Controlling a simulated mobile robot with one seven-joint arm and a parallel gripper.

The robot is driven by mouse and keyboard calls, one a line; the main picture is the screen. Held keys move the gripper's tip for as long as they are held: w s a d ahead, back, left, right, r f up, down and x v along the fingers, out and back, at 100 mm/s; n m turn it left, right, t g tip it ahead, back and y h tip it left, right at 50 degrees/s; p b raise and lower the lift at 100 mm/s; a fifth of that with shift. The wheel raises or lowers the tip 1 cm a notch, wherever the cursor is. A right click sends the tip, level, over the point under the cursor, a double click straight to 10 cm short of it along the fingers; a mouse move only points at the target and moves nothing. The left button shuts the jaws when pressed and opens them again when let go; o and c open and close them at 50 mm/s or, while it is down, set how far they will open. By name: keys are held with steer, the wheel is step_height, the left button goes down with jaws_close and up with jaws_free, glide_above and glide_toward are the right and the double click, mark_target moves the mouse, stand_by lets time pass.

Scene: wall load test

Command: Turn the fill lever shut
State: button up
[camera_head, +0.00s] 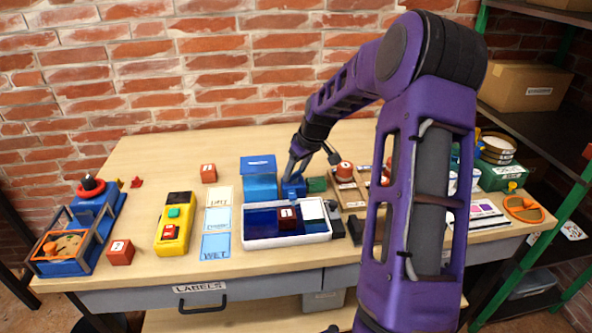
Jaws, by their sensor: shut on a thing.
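My gripper (293,176) reaches down from my purple arm at the middle of the table. It is shut on a small blue part (294,189) that appears to be the fill lever, at the right side of a blue box (262,187). The lever's exact angle is too small to tell, and the fingers partly hide it. A white-rimmed tray with a dark blue inside (262,242) stands in front of the box. A dark red block (287,221) and a white piece (312,211) are in the tray.
A yellow box with buttons (174,230) and label cards (216,246) lie to the left. Red blocks (120,252) stand farther left and behind. A wooden fixture (347,187) stands close right of my gripper. My arm hides much of the right side.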

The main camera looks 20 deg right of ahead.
steer(key=shift+m, duration=0.3)
steer(key=shift+c, duration=0.2)
steer(key=shift+a+m+h+b, duration=0.15)
steer(key=shift+m+h+b, duration=0.45)
steer(key=shift+m, duration=0.6)
steer(key=shift+m+h+b, duration=0.4)
steer(key=shift+m+h, duration=0.3)
steer(key=shift+m, duration=1.2)
steer(key=o, duration=1.4)
steer(key=shift+c, duration=0.2)
